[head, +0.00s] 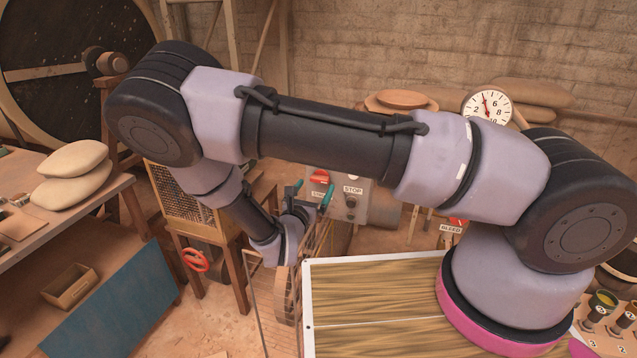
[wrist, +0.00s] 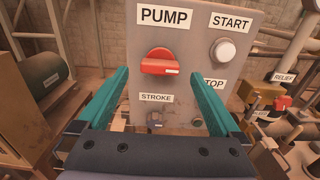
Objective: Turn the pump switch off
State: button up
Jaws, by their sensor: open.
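The pump switch (wrist: 161,62) is a red rotary knob on a grey panel (wrist: 190,88), under a PUMP label (wrist: 164,17). A pale mark shows on the right side of its face. In the head view the red knob (head: 319,177) shows between my gripper's fingers. My gripper (wrist: 163,75) is open and empty, with its green fingers on either side of the knob's line of view. It also shows in the head view (head: 312,192). The fingers appear short of the panel, and I see no contact with the knob.
The panel also carries a START button (wrist: 223,50) right of the knob, a STOP button (head: 351,201) and a STROKE label (wrist: 156,97). A red RELIEF knob (wrist: 283,103) stands to the right. A gauge (head: 487,106) is behind my arm.

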jog(key=x, duration=0.3)
jog(key=shift+w+d, duration=0.1)
jog(key=shift+w, duration=0.2)
jog(key=c, duration=1.4)
